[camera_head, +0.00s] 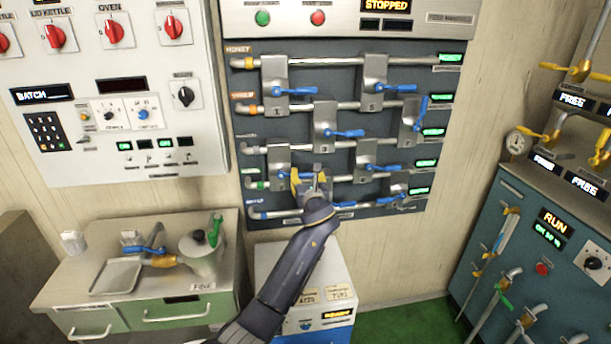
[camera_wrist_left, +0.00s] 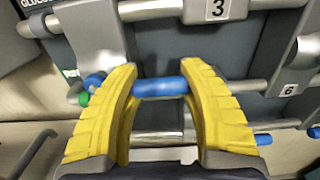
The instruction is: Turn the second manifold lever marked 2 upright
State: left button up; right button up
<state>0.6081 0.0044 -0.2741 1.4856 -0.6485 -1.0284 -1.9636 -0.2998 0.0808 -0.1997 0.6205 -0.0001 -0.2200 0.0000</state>
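The manifold panel (camera_head: 335,88) is dark grey, with horizontal pipes, grey valve plates and several blue levers. My left gripper (camera_head: 312,180) is at its lower left, just right of the lower-left valve plate (camera_head: 280,158). In the left wrist view my left gripper (camera_wrist_left: 160,75) is open, its yellow fingers either side of a gap. A blue lever (camera_wrist_left: 160,88) lies across this gap, roughly horizontal. Its blue pivot (camera_wrist_left: 95,81) shows left of the fingers. That valve's number is hidden; plates marked 3 (camera_wrist_left: 219,8) and 6 (camera_wrist_left: 290,88) show nearby. My right gripper is not in view.
Other blue levers sit close by, such as one above (camera_head: 344,133) and one to the right (camera_head: 384,168). Below are a counter with a tray (camera_head: 115,276) and a white cabinet (camera_head: 325,270). A teal machine (camera_head: 520,240) stands at the right.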

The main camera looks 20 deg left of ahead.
pick_arm(q)
grip_shut()
